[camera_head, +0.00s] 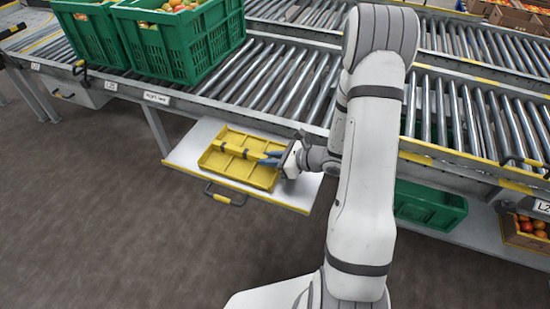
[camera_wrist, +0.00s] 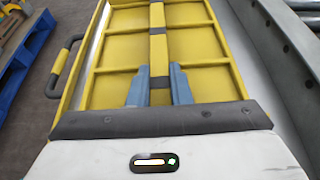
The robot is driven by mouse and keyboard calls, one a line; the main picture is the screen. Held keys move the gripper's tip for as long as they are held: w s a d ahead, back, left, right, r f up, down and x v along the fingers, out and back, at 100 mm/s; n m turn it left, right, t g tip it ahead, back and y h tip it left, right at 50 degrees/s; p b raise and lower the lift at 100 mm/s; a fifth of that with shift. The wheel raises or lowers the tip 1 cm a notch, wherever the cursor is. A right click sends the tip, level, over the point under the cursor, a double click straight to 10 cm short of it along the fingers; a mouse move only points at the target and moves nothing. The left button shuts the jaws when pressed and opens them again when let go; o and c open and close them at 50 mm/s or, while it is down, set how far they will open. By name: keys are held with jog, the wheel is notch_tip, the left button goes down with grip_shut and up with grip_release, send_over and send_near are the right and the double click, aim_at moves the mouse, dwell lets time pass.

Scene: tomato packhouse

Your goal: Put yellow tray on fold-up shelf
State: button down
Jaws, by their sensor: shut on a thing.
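The yellow tray (camera_head: 236,171), a shallow tray with ribs and a raised middle handle bar, lies on the white fold-up shelf (camera_head: 182,158) below the front of the roller conveyor. The shelf has a yellow front edge and a dark handle with a yellow grip. My gripper (camera_head: 268,158) reaches in from the right, its blue fingers at the tray's middle bar. In the wrist view, the fingers (camera_wrist: 158,88) are shut on the bar of the yellow tray (camera_wrist: 115,55). The tray appears to rest flat on the shelf; exact contact beneath is hidden.
The roller conveyor (camera_head: 290,75) runs behind and above the shelf. Green crates of tomatoes (camera_head: 180,45) stand on it at the left. An empty green crate (camera_head: 430,205) sits on the lower level at right. The floor (camera_head: 90,200) in front is clear. A blue pallet (camera_wrist: 25,55) shows in the wrist view.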

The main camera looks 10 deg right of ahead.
jog(key=shift+f, duration=0.25)
jog(key=c, duration=1.3)
grip_release()
jog(key=shift+r, duration=0.1)
jog(key=shift+c, duration=0.2)
